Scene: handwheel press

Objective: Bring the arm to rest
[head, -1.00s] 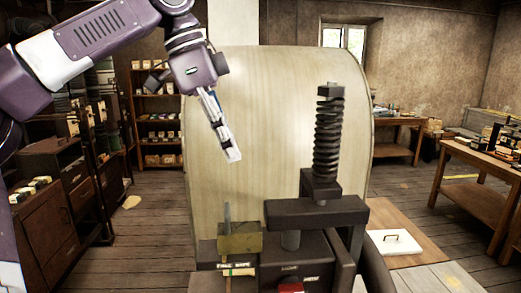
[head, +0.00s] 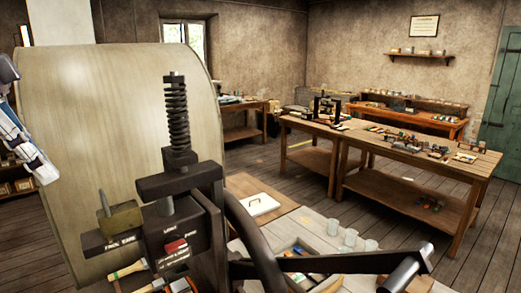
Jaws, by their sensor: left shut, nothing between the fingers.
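My left gripper (head: 45,175) shows at the far left edge of the head view, mostly cut off, its fingers pointing down. It is shut and empty, in front of the pale curved panel (head: 110,110). The dark handwheel press (head: 195,180) stands to its right, with an upright threaded screw (head: 178,115). A dark curved rim and a bar with a dark cylindrical handle (head: 405,268) reach from the press to the lower right. The gripper is clear of the press. My right gripper is not in view.
Small tools with wooden handles (head: 127,270) lie at lower left. A long wooden table (head: 455,165) stands at right, with open floor before it.

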